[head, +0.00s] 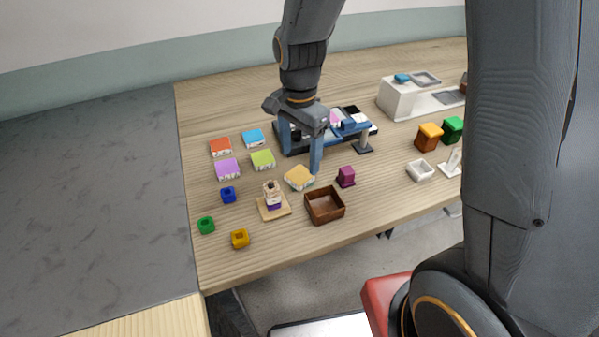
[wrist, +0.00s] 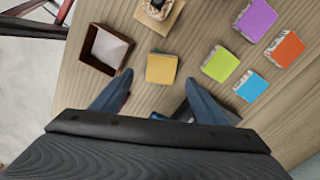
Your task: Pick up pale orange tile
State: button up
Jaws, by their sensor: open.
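The pale orange tile (head: 299,177) lies on the wooden table, just left of the brown open box in depth and behind it in the head view. In the wrist view the tile (wrist: 161,68) is a pale yellow-orange square just beyond the fingertips, between their lines. My gripper (wrist: 158,76) is open and empty, with its two blue fingers spread wide. In the head view my gripper (head: 300,160) hangs just behind the tile, one finger close to its far right corner. I cannot tell whether they touch.
The brown box (head: 325,205) stands in front of the tile. A lime tile (head: 262,160), purple tile (head: 227,169), orange-red tile (head: 220,147) and blue tile (head: 253,137) lie to the left. A purple block (head: 346,177) is at right. A stacked piece on a wooden base (head: 273,207) is near.

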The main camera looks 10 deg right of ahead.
aim_at(299, 175)
jog(key=shift+w+f+p, duration=0.15)
jog(key=shift+f+p, duration=0.85)
jog(key=shift+f, duration=2.05)
jog(key=c, duration=1.2)
jog(key=shift+r, duration=0.1)
jog(key=shift+c, duration=0.2)
